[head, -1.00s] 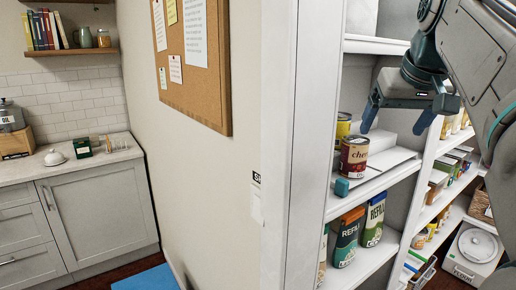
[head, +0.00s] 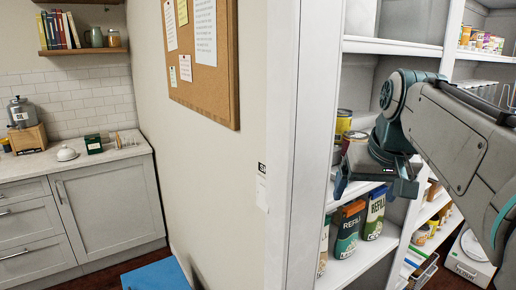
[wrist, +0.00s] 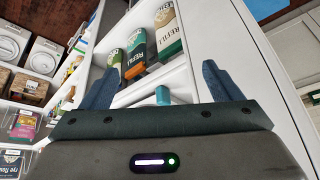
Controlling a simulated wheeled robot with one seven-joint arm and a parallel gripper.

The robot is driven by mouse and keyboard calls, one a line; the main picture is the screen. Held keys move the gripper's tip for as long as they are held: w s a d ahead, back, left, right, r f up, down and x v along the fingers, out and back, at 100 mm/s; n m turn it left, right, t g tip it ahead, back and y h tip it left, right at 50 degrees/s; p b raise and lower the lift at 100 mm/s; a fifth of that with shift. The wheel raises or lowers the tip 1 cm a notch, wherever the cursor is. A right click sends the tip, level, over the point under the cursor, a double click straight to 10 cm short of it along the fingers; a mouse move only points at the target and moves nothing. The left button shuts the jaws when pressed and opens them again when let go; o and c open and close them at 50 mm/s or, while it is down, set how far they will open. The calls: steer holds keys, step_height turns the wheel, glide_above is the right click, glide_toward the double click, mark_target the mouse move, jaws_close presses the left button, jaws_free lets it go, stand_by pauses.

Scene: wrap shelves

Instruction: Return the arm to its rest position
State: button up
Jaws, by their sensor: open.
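My gripper (head: 373,188) is in front of the pantry shelf with the cans in the head view. Its two blue fingers are spread apart with nothing held between them. In the wrist view the open fingers (wrist: 160,72) frame the shelf edge, and a small blue block (wrist: 162,95) shows between them, farther off. In the head view the block cannot be made out behind my gripper. My arm reaches in from the right edge, bent at the elbow.
A yellow can (head: 343,122) stands on the same shelf, and a dark red can (head: 354,139) is partly covered by my gripper. Refill packs (head: 348,230) stand on the shelf below. A white wall post (head: 283,150) is left of the shelves. A blue mat (head: 155,275) lies on the floor.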

steer(key=s+a+f, duration=0.2)
steer(key=s+f, duration=0.2)
steer(key=f, duration=0.3)
steer(key=s+a+f+g, duration=0.1)
steer(key=s+a+f, duration=0.1)
steer(key=s+f, duration=0.2)
steer(key=s+a+f+g, duration=0.1)
steer(key=s+f, duration=0.3)
steer(key=f, duration=0.6)
steer(key=shift+s+a+f+n, duration=0.15)
steer(key=shift+a+f+n, duration=0.05)
steer(key=shift+a+n, duration=0.25)
